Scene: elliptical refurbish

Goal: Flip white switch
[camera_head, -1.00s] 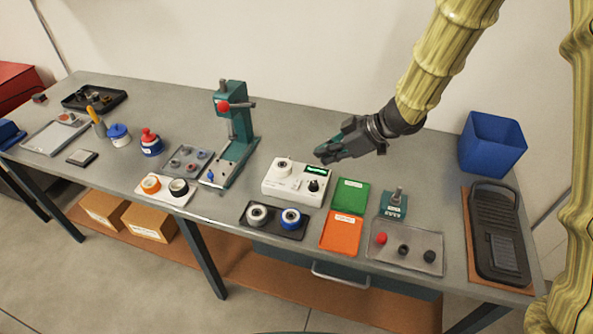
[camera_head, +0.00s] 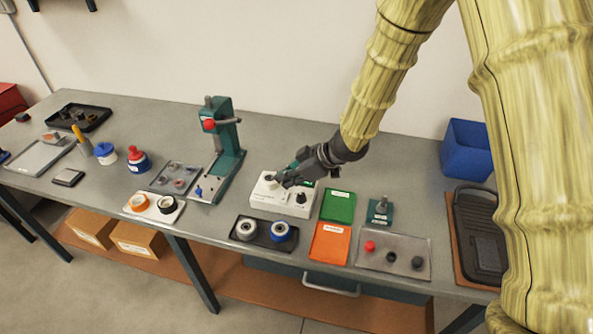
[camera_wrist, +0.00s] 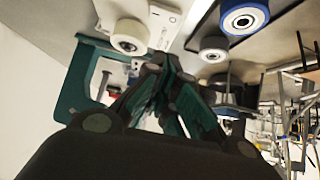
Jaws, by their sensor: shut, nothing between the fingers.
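The white control box (camera_head: 266,203) stands on the bench in the head view. It has a round knob (camera_head: 269,177) at its back left, a black knob (camera_head: 301,198) at its right, and a green display (camera_head: 309,182) partly covered by my gripper. My gripper (camera_head: 283,182) is shut and empty, with its fingertips pointing down and left over the top of the box. I cannot tell whether they touch it. The white switch is not distinguishable; the fingers may hide it. In the wrist view my shut fingers (camera_wrist: 165,75) fill the middle.
A black tray with a white and a blue wheel (camera_head: 264,246) lies in front of the box. A green press (camera_head: 228,150) stands to its left. Green (camera_head: 338,205) and orange (camera_head: 330,243) trays lie to its right. A blue bin (camera_head: 467,150) stands farther right.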

